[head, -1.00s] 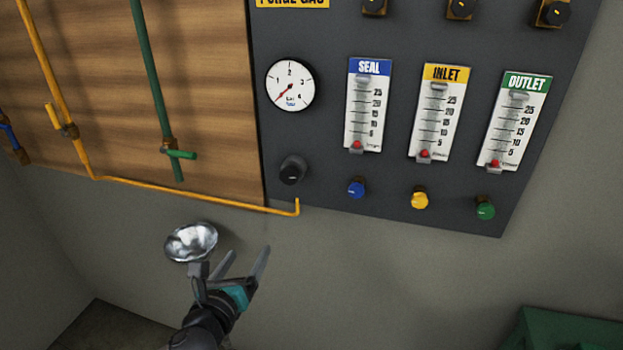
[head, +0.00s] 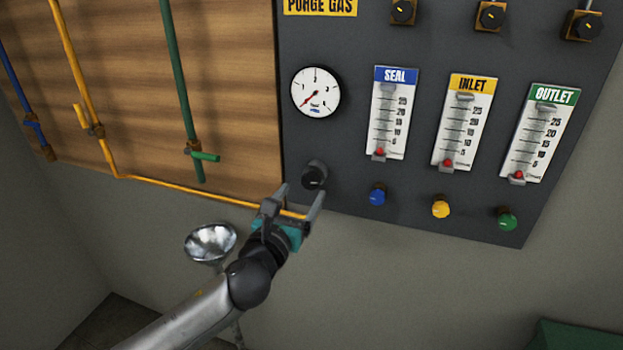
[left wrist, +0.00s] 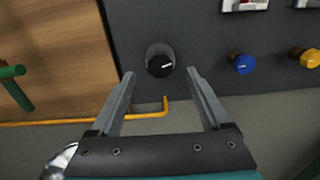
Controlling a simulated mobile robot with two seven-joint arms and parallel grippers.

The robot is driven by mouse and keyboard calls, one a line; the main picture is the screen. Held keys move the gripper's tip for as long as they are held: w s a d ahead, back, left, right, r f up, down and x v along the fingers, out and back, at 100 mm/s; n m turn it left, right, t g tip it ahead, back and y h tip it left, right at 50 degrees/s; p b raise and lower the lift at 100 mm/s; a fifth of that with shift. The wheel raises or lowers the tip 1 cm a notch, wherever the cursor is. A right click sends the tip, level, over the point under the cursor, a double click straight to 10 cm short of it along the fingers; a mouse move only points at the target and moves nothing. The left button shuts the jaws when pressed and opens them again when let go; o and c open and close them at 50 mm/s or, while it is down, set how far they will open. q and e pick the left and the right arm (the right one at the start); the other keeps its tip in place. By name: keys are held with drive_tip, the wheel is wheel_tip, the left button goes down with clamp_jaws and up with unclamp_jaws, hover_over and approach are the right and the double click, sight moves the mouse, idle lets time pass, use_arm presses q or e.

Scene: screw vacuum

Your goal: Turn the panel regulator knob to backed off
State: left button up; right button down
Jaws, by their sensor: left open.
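The black regulator knob (head: 314,174) sits on the dark panel (head: 345,120), below the round gauge (head: 315,91). The gauge's red needle points to the lower left. In the left wrist view the knob (left wrist: 160,66) has a white mark pointing right and slightly up. My left gripper (head: 301,194) is open and empty just below the knob, its fingers reaching up toward it. In the left wrist view the knob shows between and beyond the fingertips (left wrist: 160,74); I see no contact. My right gripper is not in view.
A yellow pipe (head: 215,194) runs along the panel's lower left and ends near my fingers. Blue (head: 377,195), yellow (head: 440,207) and green (head: 507,220) knobs sit to the right, below the flow meters. A silver bowl-shaped thing (head: 210,242) is left of my gripper.

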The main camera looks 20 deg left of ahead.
sight(309, 182)
use_arm(q)
drive_tip(key=shift+w+d, duration=0.15)
drive_tip(key=shift+w, duration=3.25)
clamp_jaws()
